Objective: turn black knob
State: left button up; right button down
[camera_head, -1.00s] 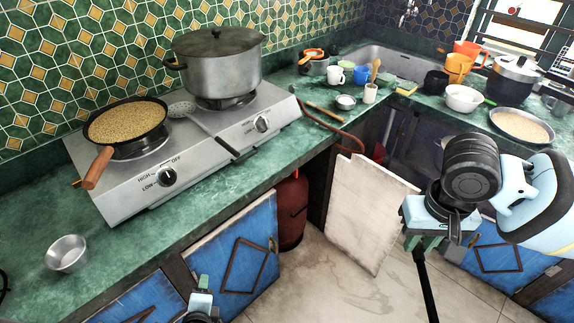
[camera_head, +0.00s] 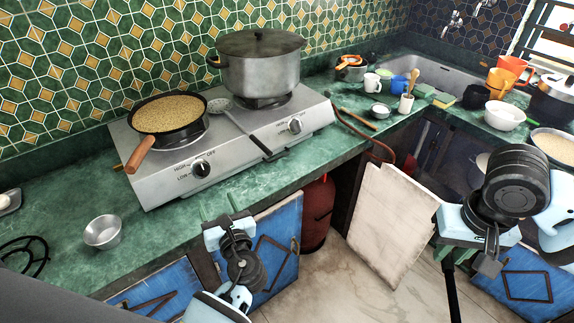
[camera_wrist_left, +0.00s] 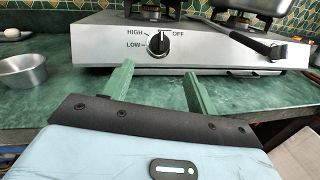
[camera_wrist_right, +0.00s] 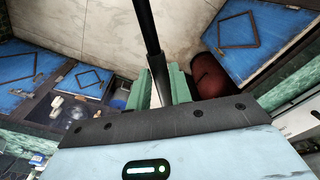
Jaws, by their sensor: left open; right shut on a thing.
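The silver gas hotplate (camera_head: 235,155) stands on the green counter. Its left black knob (camera_head: 201,168) sits on the front panel between HIGH, LOW and OFF marks; in the left wrist view the knob (camera_wrist_left: 158,45) points roughly upright. A second black knob (camera_head: 295,126) is further right. My left gripper (camera_head: 218,208) is open and empty at the counter's front edge, below and apart from the left knob. In the left wrist view its green fingers (camera_wrist_left: 158,82) straddle the knob's line from in front. My right gripper (camera_head: 447,258) is shut on a black rod (camera_wrist_right: 147,25), away over the floor.
A pan of grain (camera_head: 168,114) with its wooden handle jutting forward and a lidded pot (camera_head: 260,75) stand on the burners. A spatula (camera_head: 240,125) lies between them, its handle over the front edge. A metal bowl (camera_head: 102,232) stands left. A white board (camera_head: 388,220) leans below the counter.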

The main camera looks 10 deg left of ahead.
aim_at(204, 174)
pick_arm(q)
jog(key=x, duration=1.2)
jog(key=shift+p, duration=0.3)
pick_arm(e)
jog(key=shift+r, duration=0.85)
